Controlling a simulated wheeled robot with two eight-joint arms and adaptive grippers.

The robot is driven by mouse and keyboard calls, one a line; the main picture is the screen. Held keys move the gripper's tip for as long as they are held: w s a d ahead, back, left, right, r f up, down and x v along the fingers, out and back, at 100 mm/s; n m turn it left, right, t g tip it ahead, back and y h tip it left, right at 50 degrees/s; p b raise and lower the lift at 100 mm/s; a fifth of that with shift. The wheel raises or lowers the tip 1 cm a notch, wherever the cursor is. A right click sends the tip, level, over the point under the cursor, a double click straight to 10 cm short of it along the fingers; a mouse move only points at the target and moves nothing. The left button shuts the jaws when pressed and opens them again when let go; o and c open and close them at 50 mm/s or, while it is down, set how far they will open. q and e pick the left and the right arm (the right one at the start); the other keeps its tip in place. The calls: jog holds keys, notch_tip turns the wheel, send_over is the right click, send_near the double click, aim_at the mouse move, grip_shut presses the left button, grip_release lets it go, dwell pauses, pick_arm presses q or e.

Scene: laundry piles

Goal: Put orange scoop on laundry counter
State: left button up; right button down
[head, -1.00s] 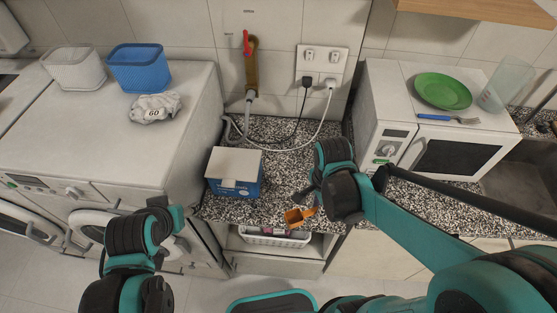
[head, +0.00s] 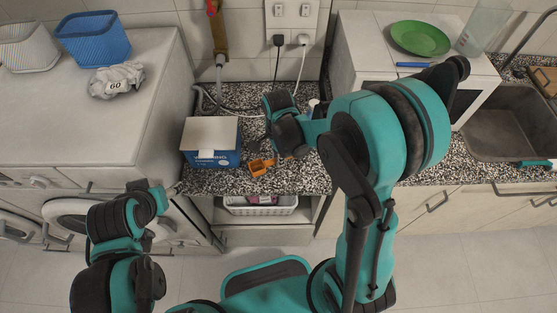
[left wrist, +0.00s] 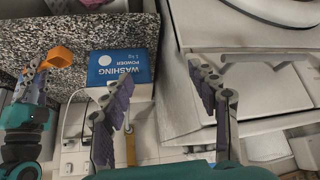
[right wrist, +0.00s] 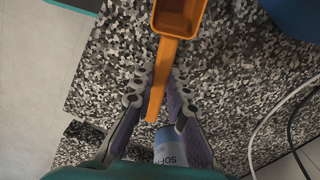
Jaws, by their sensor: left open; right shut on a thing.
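The orange scoop (head: 261,167) is over the front part of the speckled laundry counter (head: 215,182), to the right of the washing powder box; whether it touches the counter is unclear. My right gripper (right wrist: 158,85) is shut on the scoop's handle, with the bowl (right wrist: 180,15) pointing away from the fingers. In the left wrist view my right gripper (left wrist: 35,78) and the scoop (left wrist: 60,56) show at the left. My left gripper (left wrist: 160,78) is open and empty, in front of the washing machine in the head view (head: 166,192).
A blue and white washing powder box (head: 212,143) stands on the counter. A blue bottle (right wrist: 170,147) is close to my right fingers. A white basket (head: 260,205) sits on a shelf below. A microwave with a green plate (head: 420,39) is at the right.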

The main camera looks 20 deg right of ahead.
jog(key=shift+f, duration=0.8)
jog(key=shift+r, duration=0.1)
jog(key=c, duration=1.5)
grip_release()
jog(key=shift+f, duration=0.2)
